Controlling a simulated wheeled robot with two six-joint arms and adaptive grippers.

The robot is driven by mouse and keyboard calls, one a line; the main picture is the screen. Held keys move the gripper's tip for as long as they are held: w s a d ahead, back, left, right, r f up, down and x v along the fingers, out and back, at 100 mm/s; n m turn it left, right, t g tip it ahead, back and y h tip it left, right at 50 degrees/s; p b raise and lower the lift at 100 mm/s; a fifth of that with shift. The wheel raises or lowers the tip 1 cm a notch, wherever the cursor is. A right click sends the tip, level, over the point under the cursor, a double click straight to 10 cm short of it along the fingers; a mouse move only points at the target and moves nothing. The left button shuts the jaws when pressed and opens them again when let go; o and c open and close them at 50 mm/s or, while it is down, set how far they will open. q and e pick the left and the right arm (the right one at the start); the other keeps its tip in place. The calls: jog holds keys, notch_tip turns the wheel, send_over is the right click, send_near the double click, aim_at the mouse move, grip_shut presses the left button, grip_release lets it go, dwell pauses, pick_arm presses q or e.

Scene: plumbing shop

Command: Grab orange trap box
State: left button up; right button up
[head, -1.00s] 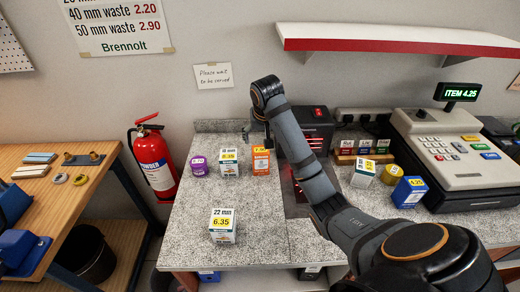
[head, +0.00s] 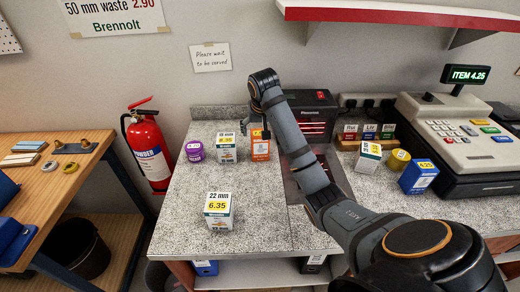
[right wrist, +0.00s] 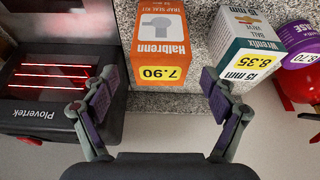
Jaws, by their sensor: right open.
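The orange trap box (head: 260,146) stands upright on the grey speckled counter (head: 185,225), just left of the black scanner. In the right wrist view the same orange box (right wrist: 160,35) shows its 7.90 label, between and ahead of the fingertips. My right gripper (head: 254,126) is at the box's upper part in the head view, partly in front of it. In the right wrist view my right gripper (right wrist: 160,85) is open, one finger on each side of the box's line. Whether a finger touches the box I cannot tell. My left gripper is not in view.
A 15 mm valve box (head: 226,149) stands close left of the orange box, with a purple tin (head: 195,151) beyond. A 22 mm box (head: 219,211) stands nearer. The scanner (head: 312,118) is close on the right.

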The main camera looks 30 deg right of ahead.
jog(key=x, duration=0.3)
jog(key=shift+w, duration=0.1)
jog(key=shift+r, duration=0.1)
jog(key=shift+c, duration=1.2)
jog(key=c, duration=1.2)
